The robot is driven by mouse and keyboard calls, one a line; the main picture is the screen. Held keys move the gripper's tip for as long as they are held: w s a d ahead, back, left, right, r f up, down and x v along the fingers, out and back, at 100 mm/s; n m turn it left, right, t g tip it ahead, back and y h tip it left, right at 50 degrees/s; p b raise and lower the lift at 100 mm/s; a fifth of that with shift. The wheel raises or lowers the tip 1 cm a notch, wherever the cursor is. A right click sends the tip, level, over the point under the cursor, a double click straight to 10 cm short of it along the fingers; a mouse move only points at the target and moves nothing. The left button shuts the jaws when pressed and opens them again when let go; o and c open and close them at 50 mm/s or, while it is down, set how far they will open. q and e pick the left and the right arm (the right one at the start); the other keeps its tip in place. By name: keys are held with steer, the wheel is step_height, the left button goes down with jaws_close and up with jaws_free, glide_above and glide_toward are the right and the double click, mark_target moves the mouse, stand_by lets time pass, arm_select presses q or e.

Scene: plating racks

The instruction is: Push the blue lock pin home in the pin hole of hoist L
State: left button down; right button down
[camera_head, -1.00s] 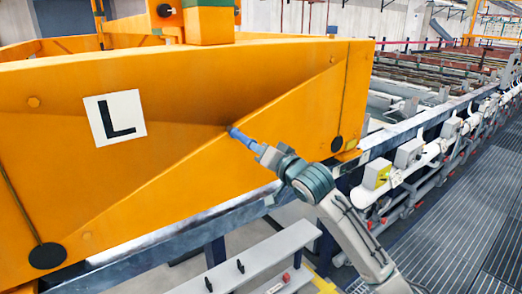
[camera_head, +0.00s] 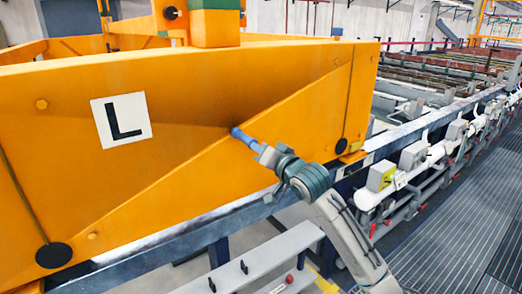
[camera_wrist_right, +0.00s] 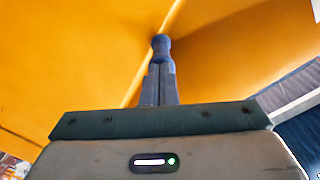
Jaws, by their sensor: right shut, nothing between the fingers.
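The orange hoist (camera_head: 215,105) fills the left of the head view and carries a white plate with a black letter L (camera_head: 121,120). The blue lock pin (camera_head: 242,138) sticks out of its near face, beside a diagonal edge; the pin hole itself is hidden. My right gripper (camera_head: 262,151) points at the pin's outer end. In the right wrist view, its fingers (camera_wrist_right: 159,84) are shut together, with the blue pin (camera_wrist_right: 161,46) straight ahead of their tips. The fingertips seem to touch the pin's end, but I cannot tell for sure. My left gripper is not in view.
A dark blue rail (camera_head: 190,246) runs below the hoist. A grey step (camera_head: 250,260) with small black clips lies under it. White pipes with grey boxes (camera_head: 413,155) line the right, beside a grated walkway (camera_head: 460,220).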

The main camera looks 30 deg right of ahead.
steer(key=shift+w, duration=0.5)
steer(key=shift+s, duration=0.1)
steer(key=s+d+b, duration=0.1)
steer(key=s+b, duration=0.6)
steer(key=s, duration=0.6)
steer(key=shift+s, duration=0.2)
stand_by(0.5)
